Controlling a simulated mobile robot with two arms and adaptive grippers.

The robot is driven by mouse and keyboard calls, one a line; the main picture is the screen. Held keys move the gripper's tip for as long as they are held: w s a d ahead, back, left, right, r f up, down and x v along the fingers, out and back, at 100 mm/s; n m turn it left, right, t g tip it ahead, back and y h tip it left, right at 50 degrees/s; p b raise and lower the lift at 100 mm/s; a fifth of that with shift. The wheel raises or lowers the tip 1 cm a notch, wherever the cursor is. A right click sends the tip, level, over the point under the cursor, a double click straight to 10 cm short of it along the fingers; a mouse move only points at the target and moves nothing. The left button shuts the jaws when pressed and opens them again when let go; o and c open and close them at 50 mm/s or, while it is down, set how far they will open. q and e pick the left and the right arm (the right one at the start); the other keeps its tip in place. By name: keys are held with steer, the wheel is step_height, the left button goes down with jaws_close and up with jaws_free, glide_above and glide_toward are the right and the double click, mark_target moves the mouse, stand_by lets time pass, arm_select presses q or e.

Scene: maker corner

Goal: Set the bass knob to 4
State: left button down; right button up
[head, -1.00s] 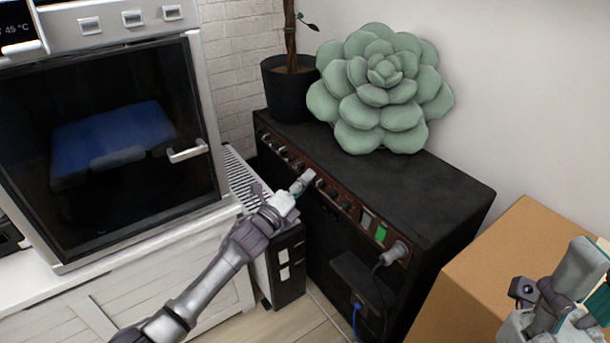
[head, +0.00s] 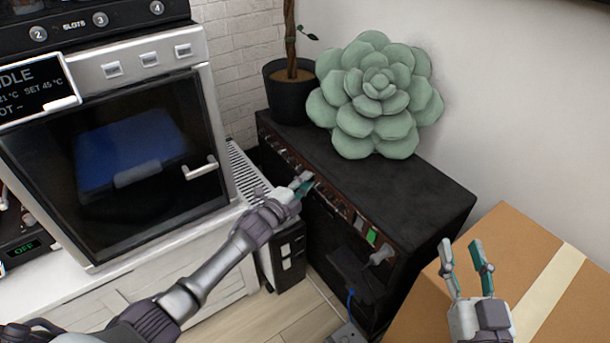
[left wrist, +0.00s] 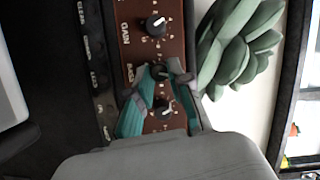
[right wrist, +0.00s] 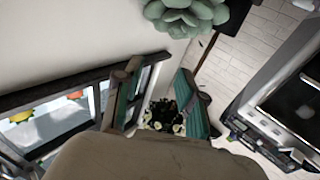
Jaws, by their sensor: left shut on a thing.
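The amplifier (head: 420,187) is a black box with a brown control panel along its front edge. In the left wrist view a column of black knobs with white marks runs down the brown panel (left wrist: 135,45). The bass knob (left wrist: 160,71) sits beside the partly hidden "BASS" label, below the gain knob (left wrist: 155,25). My left gripper (left wrist: 158,77) has its teal fingers around the bass knob and is shut on it. Its pointer setting is too small to read. The left gripper also shows at the panel in the head view (head: 303,186). My right gripper (head: 461,246) is open and empty.
A green succulent cushion (head: 375,95) and a potted plant (head: 290,92) stand on the amplifier. An oven-like machine (head: 130,140) is at the left. A cardboard box (head: 415,315) lies under my right gripper. A plug (head: 381,255) sticks out of the panel's near end.

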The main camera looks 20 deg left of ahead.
arm_select(q)
steer(key=shift+a+r+n+g+h+p, duration=0.15)
steer(key=shift+n+g+p, duration=0.4)
steer(key=shift+n+p, duration=0.75)
steer(key=shift+d+n+g+h+p, duration=0.1)
steer(key=shift+n+g+p, duration=0.5)
steer(key=shift+n+p, duration=0.7)
steer(key=shift+a+r+n+g+h+p, duration=0.15)
steer(key=shift+n+g+p, duration=0.4)
steer(key=shift+n+p, duration=0.7)
arm_select(e)
steer(key=s+d+f+g+h, duration=0.2)
steer(key=s+d+f+g, duration=0.1)
steer(key=s+f+g, duration=0.4)
steer(key=s+d+f+g+h, duration=0.2)
steer(key=s+f+g, duration=0.5)
steer(key=f, duration=0.5)
steer(key=shift+s+d+m+g, duration=0.4)
steer(key=shift+d+g, duration=0.2)
steer(key=shift+d, duration=0.2)
arm_select(q)
steer(key=shift+d+f+m, duration=0.1)
steer(key=shift+m, duration=0.15)
arm_select(e)
steer(key=shift+f, duration=0.1)
arm_select(q)
steer(key=c, duration=1.1)
jaws_free()
steer(key=shift+w, duration=0.1)
steer(key=shift+o, duration=0.2)
